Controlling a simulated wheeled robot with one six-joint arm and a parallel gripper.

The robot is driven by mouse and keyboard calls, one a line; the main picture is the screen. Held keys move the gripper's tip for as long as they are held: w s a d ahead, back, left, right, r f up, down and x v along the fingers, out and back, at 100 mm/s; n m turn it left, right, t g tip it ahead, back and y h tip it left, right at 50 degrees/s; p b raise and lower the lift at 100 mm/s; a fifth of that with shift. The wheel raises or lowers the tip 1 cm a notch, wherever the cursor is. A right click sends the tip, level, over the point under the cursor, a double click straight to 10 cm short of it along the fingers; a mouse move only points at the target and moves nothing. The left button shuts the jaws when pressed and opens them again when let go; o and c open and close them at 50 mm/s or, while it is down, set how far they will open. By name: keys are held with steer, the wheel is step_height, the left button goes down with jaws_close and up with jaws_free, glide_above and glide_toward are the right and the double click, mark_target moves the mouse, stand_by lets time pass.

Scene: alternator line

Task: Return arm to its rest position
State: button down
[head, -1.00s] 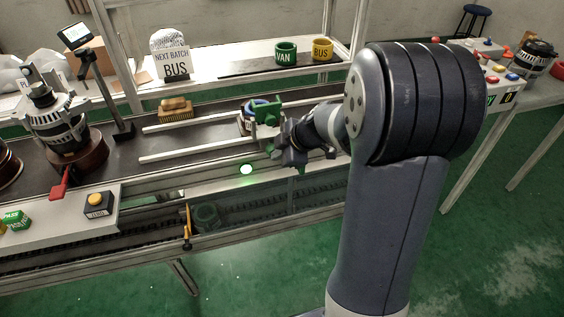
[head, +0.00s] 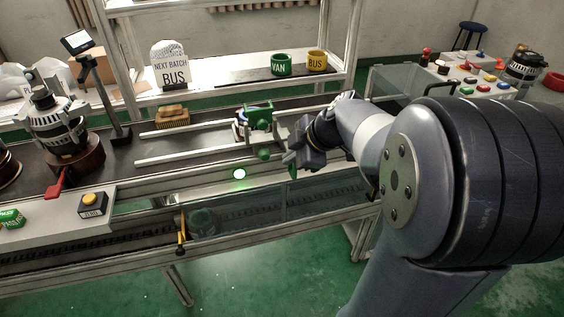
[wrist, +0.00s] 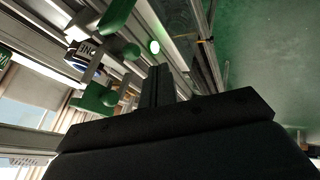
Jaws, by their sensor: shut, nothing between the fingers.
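My gripper (head: 290,150) is dark, shut and empty. In the head view it hangs over the near side of the line, just right of a green clamp fixture (head: 260,118). In the wrist view the shut fingers of my gripper (wrist: 158,80) show in front of the dark gripper body. The green fixture (wrist: 97,97) appears there to the left of the fingers. My arm fills the right side of the head view.
A lit green button (head: 239,174) is on the near rail. Two guide rails (head: 180,153) and a brush (head: 172,116) lie on the conveyor. A "NEXT BATCH BUS" sign (head: 172,68), a green VAN cup (head: 281,65) and a yellow BUS cup (head: 317,61) stand on the back shelf.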

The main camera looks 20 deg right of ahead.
steer(key=shift+s+d+r, duration=0.3)
steer(key=shift+r, duration=0.25)
